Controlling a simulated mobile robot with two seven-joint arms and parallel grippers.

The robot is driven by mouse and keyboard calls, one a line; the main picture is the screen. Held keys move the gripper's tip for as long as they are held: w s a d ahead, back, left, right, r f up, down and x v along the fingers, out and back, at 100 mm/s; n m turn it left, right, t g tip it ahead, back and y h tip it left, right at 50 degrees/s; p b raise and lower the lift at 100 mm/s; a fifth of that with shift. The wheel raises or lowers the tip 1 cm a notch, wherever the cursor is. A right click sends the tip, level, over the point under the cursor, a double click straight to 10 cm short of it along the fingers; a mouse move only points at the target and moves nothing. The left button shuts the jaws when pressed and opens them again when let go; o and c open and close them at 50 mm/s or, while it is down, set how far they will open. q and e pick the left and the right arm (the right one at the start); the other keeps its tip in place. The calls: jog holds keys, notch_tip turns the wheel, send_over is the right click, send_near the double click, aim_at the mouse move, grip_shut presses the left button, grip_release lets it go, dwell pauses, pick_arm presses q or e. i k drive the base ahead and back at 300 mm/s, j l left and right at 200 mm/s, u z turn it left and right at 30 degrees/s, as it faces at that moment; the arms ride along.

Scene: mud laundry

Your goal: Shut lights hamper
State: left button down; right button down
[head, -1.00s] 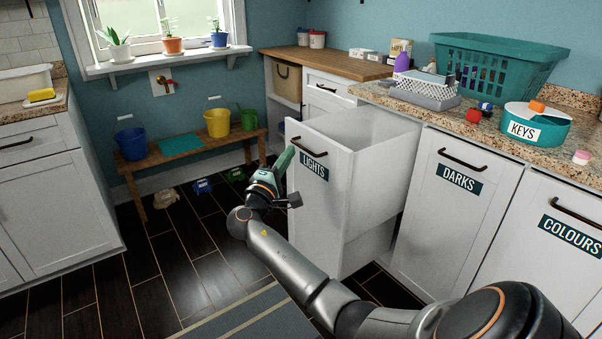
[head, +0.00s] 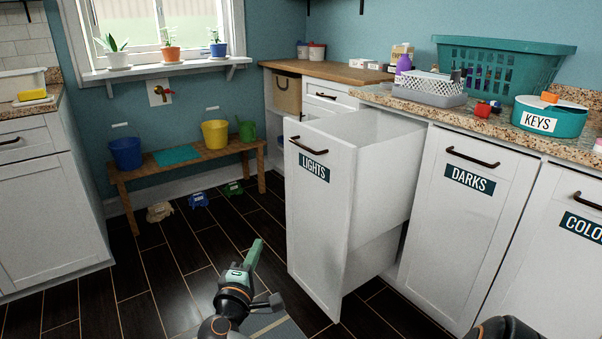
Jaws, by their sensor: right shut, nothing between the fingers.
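The lights hamper (head: 318,235) is a tall white pull-out bin with a dark "LIGHTS" label and a dark bar handle (head: 309,147) near its top edge. It stands pulled well out from the cabinet row, and its white inner side shows behind the front panel.
The darks hamper (head: 457,220) and the colours hamper (head: 545,250) sit flush in the cabinet row. A wooden bench (head: 190,168) with buckets stands under the window. Dark floor (head: 180,265) is clear in front of the hamper. A teal basket (head: 505,62) stands on the counter.

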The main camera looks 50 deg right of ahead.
aim_at(351, 178)
jog(key=i+l, duration=0.15)
jog(key=l, duration=0.15)
jog(key=i+l, duration=0.1)
jog(key=l, duration=0.2)
jog(key=i+l, duration=0.15)
jog(key=l, duration=0.2)
jog(key=i+l, duration=0.15)
jog(key=l, duration=0.15)
